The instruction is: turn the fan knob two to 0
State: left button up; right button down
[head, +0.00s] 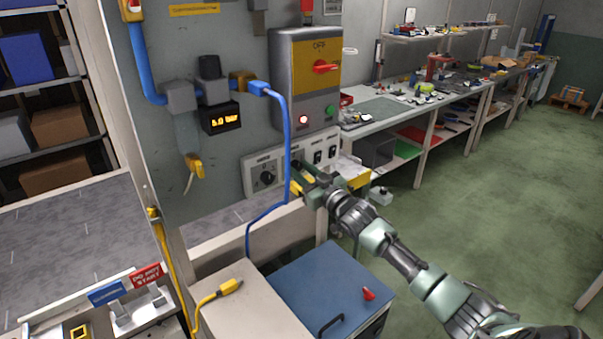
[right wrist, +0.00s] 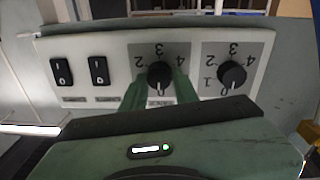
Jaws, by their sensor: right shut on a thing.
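A white control panel (head: 250,188) on the grey cabinet has two black knobs and two switches. In the head view the left knob (head: 265,177) is clear; the second is largely hidden by my right gripper (head: 301,181). My left gripper is not in view.
Above the panel is a yellow-grey switch box (head: 306,85) with a red handle. A blue cable (head: 287,130) hangs just left of my right gripper. A blue-topped cabinet (head: 325,285) stands below. A workbench (head: 385,118) lies behind to the right, with open green floor before it.

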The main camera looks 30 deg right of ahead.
jog(key=shift+f+n, duration=0.1)
jog(key=shift+n, duration=0.4)
jog(key=c, duration=1.1)
grip_release()
jog(key=shift+s, duration=0.15)
jog(key=shift+s+f, duration=0.1)
jog(key=shift+s, duration=0.2)
jog(key=shift+s+d+f+b, duration=0.1)
jog(key=shift+s+b, duration=0.4)
jog(key=shift+s, duration=1.25)
jog(key=shift+s+d+f+b, duration=0.1)
jog(key=shift+s+b, duration=0.4)
jog(key=shift+s, duration=1.25)
jog(key=shift+a, duration=0.1)
